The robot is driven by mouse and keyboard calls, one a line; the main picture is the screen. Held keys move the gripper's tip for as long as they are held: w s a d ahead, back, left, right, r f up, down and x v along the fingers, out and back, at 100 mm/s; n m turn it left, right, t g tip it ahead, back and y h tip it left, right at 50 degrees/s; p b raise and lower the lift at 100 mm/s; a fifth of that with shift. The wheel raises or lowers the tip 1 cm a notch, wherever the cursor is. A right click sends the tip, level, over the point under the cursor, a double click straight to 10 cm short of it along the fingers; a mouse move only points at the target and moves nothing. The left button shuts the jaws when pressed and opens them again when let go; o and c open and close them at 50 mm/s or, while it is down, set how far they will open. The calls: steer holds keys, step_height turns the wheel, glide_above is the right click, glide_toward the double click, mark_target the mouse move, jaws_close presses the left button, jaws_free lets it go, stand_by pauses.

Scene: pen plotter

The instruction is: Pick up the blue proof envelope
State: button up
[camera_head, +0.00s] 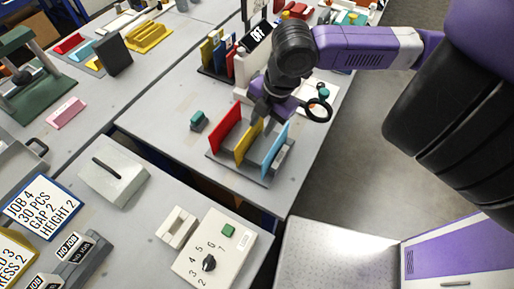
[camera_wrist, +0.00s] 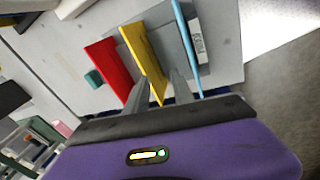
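The blue proof envelope (camera_head: 275,148) stands upright as a thin light-blue panel at the right end of a grey rack (camera_head: 238,172). A yellow panel (camera_head: 248,142) stands in the middle and a red one (camera_head: 225,128) at the left. In the wrist view, the blue envelope (camera_wrist: 187,42) is right of my gripper's right finger, beside a block with a white label. My gripper (camera_wrist: 158,82) is open, its fingers on either side of the yellow panel's near end in that view. I cannot tell whether they touch it. In the head view, my gripper (camera_head: 258,116) hangs over the rack's far side.
A small teal block (camera_head: 198,121) lies left of the rack. A holder with upright coloured boards (camera_head: 218,55) stands behind. A panel with a dial and green button (camera_head: 222,248) is in front. The tabletop left of the rack is mostly clear.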

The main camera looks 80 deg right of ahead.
mark_target(276, 148)
steer(key=s+g, duration=0.1)
steer(key=s+f+n, duration=0.1)
steer(key=s, duration=0.1)
steer(key=s+a+g, duration=0.1)
steer(key=shift+s+f+n+g, duration=0.15)
steer(key=shift+s+n+g, duration=0.15)
steer(key=shift+n, duration=0.1)
steer(key=shift+w+d+f+p, duration=0.1)
steer(key=shift+f+p, duration=0.1)
steer(key=shift+f, duration=1.75)
steer(key=shift+d+f+p, duration=0.1)
steer(key=shift+f+p, duration=0.1)
steer(key=shift+f, duration=1.7)
jaws_close()
